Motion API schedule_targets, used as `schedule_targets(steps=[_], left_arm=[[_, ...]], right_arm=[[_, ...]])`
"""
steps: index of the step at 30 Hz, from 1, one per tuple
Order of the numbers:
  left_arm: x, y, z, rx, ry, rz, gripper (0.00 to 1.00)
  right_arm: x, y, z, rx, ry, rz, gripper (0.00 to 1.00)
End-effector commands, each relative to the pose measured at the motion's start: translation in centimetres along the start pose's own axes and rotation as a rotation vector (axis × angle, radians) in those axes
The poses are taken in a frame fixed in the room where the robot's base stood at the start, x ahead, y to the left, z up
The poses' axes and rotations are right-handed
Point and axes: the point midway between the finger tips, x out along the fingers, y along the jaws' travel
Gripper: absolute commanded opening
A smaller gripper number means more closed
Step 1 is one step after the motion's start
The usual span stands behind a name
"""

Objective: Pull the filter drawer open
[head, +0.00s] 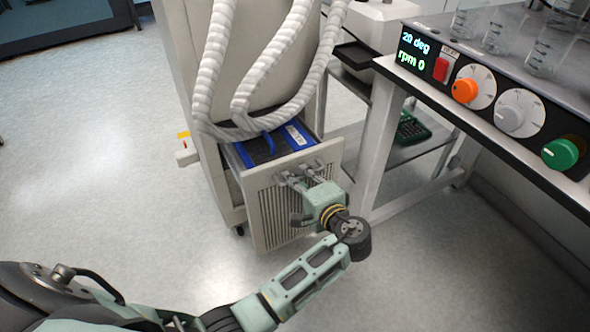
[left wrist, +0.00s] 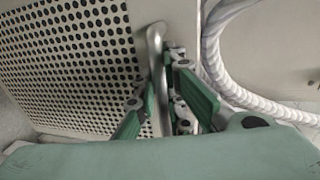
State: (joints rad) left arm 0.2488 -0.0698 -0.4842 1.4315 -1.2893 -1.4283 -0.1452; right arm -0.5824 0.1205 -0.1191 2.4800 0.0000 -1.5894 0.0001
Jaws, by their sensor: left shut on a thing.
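The filter drawer (head: 262,208) has a pale front panel with a perforated grille and stands out from the tall beige cabinet (head: 208,182). A blue-framed filter (head: 272,145) shows in the gap behind the panel. My left gripper (head: 303,176) is at the upper right of the panel, shut on the drawer handle. In the left wrist view the metal handle (left wrist: 155,45) rises between the green fingers of my left gripper (left wrist: 163,98), beside the dotted grille (left wrist: 70,55). Part of the handle is hidden by the fingers. My right gripper is not in view.
Thick white ribbed hoses (head: 262,82) hang down close above the drawer. A bench (head: 375,140) with a hotplate panel of knobs (head: 497,110) stands to the right. Open floor (head: 100,150) lies to the left.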

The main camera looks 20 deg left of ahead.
Motion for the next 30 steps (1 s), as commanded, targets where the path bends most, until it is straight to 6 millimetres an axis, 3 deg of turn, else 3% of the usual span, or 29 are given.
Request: schedule_targets(steps=[12, 26, 27, 30], left_arm=[[-3.6, 0.8, 0.1, 0.003, -0.001, 0.002, 0.00], [-4.0, 0.9, 0.1, 0.002, -0.001, 0.002, 0.00], [-4.0, 0.9, 0.1, 0.002, -0.001, 0.002, 0.10], [-4.0, 0.9, 0.1, 0.002, -0.001, 0.002, 0.18]], right_arm=[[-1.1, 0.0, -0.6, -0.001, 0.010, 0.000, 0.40], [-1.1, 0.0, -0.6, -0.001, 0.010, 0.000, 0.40], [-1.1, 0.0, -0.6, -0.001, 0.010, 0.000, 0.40], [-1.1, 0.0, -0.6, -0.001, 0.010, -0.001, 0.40]])
